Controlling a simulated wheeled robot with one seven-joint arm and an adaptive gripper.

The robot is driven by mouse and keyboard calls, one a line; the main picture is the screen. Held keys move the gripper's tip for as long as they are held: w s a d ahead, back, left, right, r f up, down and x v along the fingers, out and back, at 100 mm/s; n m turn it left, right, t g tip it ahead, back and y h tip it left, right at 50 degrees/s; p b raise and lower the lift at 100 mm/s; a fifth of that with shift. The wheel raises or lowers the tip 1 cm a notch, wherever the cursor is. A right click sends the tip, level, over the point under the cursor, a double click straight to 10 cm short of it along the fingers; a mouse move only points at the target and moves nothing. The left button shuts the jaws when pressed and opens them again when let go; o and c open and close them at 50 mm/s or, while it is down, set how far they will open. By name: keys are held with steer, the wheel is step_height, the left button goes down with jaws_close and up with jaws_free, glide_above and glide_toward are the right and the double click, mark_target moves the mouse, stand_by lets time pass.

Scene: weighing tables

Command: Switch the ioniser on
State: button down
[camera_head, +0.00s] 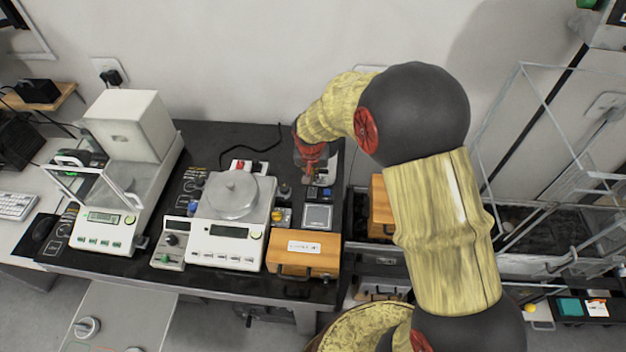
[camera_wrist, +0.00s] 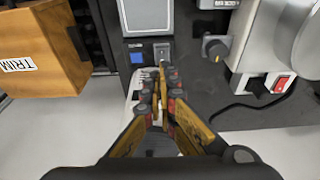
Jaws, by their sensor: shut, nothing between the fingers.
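My gripper (camera_head: 309,179) is shut and empty, pointing down at the back of the dark table. In the wrist view its closed fingertips (camera_wrist: 162,70) are over or just beside a small dark panel (camera_wrist: 146,66) with a blue square (camera_wrist: 137,57) and a grey switch (camera_wrist: 162,51). I cannot tell whether the tips touch it. The fingers hide part of the panel and a white part beside it. A white box with a red rocker switch (camera_wrist: 281,85) stands behind the round-pan balance; it also shows in the head view (camera_head: 240,166). No readable label tells which is the ioniser.
The round-pan balance (camera_head: 226,232) stands left of my gripper. A wooden box (camera_head: 303,262) is at the table's front, and another wooden box marked TRIM (camera_wrist: 45,50) is to the right. A square grey pad (camera_head: 318,215) lies in front. The wall (camera_head: 230,70) is close behind.

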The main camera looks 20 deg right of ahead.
mark_target(313, 193)
steer(key=b+x, duration=0.1)
steer(key=x, duration=0.7)
steer(key=shift+f, duration=0.3)
steer(key=shift+s+a+f+b, duration=0.1)
steer(key=shift+s+f+b, duration=0.2)
steer(key=shift+f+b, duration=0.5)
steer(key=shift+r, duration=0.35)
steer(key=shift+s+a+f+b, duration=0.2)
steer(key=shift+s+a+b, duration=0.15)
steer(key=shift+s, duration=0.35)
